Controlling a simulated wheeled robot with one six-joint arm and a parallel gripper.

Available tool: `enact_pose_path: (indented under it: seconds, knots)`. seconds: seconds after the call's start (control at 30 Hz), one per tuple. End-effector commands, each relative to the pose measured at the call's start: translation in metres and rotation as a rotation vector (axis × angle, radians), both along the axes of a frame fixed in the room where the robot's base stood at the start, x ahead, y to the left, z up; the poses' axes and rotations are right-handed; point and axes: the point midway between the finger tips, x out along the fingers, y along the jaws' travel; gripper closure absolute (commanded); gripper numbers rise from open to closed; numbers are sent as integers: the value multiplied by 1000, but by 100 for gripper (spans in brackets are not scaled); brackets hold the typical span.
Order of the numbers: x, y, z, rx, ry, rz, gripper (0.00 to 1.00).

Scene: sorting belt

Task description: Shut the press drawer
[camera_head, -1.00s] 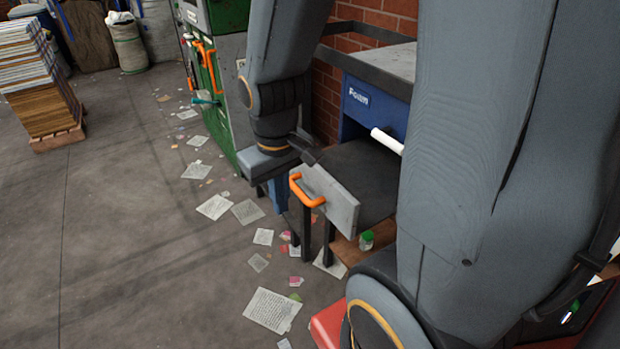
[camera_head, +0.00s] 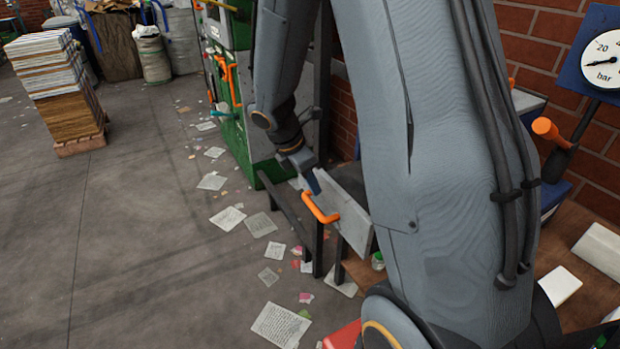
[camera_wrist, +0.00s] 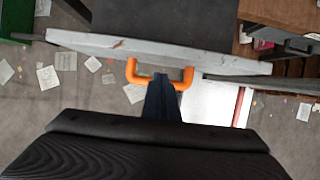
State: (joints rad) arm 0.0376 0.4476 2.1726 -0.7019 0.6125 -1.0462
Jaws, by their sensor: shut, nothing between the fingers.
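The press drawer stands pulled out, with a pale grey front (camera_head: 352,208) and an orange U-shaped handle (camera_head: 318,208). In the wrist view the drawer front (camera_wrist: 95,43) runs across the top, with its handle (camera_wrist: 187,77) facing me and the dark drawer floor (camera_wrist: 180,17) behind it. My gripper (camera_head: 313,185) is shut and empty, with its tips close to the handle on the outer side. In the wrist view my gripper (camera_wrist: 160,80) overlaps the middle of the handle. I cannot tell whether they touch. My arm hides most of the press.
A green machine (camera_head: 255,155) stands beyond the drawer. A stack of sheets (camera_head: 55,85) on a pallet is at left. Papers (camera_head: 228,218) litter the open floor. At right are a pressure gauge (camera_head: 603,62) and an orange-tipped lever (camera_head: 546,129) by the brick wall.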

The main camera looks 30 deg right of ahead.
Motion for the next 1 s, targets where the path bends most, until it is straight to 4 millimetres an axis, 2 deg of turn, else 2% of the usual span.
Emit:
enact_pose_path:
  seconds: [0.2,0.4,1.0]
  knots:
    - [-1,-13,-33,1,2,-2,100]
    - [0,-18,-47,1,0,-2,100]
    - [3,-23,-48,1,0,18,100]
